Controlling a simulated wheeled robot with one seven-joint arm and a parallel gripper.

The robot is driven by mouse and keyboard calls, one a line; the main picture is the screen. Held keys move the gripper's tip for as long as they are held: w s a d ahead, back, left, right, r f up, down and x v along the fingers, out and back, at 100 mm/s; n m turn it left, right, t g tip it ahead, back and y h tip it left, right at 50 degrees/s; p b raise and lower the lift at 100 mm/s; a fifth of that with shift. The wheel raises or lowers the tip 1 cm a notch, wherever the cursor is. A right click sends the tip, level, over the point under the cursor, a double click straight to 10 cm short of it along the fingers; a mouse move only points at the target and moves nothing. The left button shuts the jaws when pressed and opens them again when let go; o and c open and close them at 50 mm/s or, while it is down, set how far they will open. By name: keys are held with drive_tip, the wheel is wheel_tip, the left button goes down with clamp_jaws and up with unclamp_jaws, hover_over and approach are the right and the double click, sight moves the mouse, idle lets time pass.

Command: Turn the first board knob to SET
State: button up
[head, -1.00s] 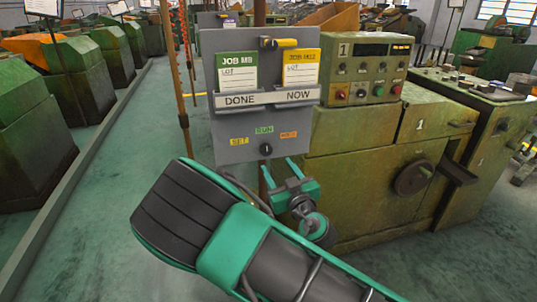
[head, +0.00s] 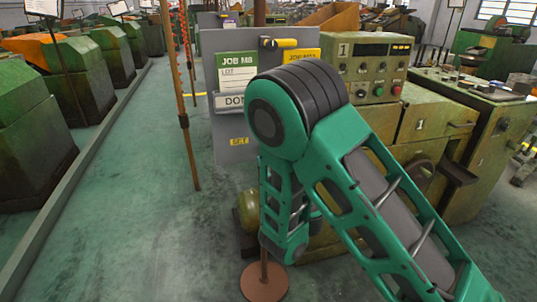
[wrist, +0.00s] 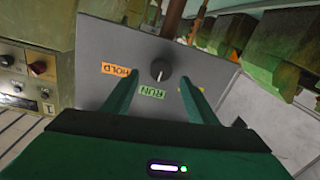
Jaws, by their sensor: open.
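The grey board (head: 230,165) stands ahead in the head view. Its yellow SET label (head: 239,141) shows there, but my arm hides the knob and my gripper. In the wrist view the board (wrist: 100,40) appears upside down with its dark round knob (wrist: 160,71). A pale mark on the knob seems to point towards the green RUN label (wrist: 152,93). The orange HOLD label (wrist: 119,70) is to the left, and a yellow label (wrist: 201,90) is partly behind the right finger. My gripper (wrist: 159,79) is open and empty, its fingers on either side of the knob in the picture; contact cannot be told.
The JOB M8 card (head: 236,72) and a yellow-handled item (head: 284,43) are on the upper board. The green machine 1 (head: 425,125) stands close on the right. A round brown stand foot (head: 264,282) is on the floor. Floor to the left is open.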

drive_tip(key=shift+x, duration=2.6)
drive_tip(key=shift+d, duration=0.1)
drive_tip(key=c, duration=1.1)
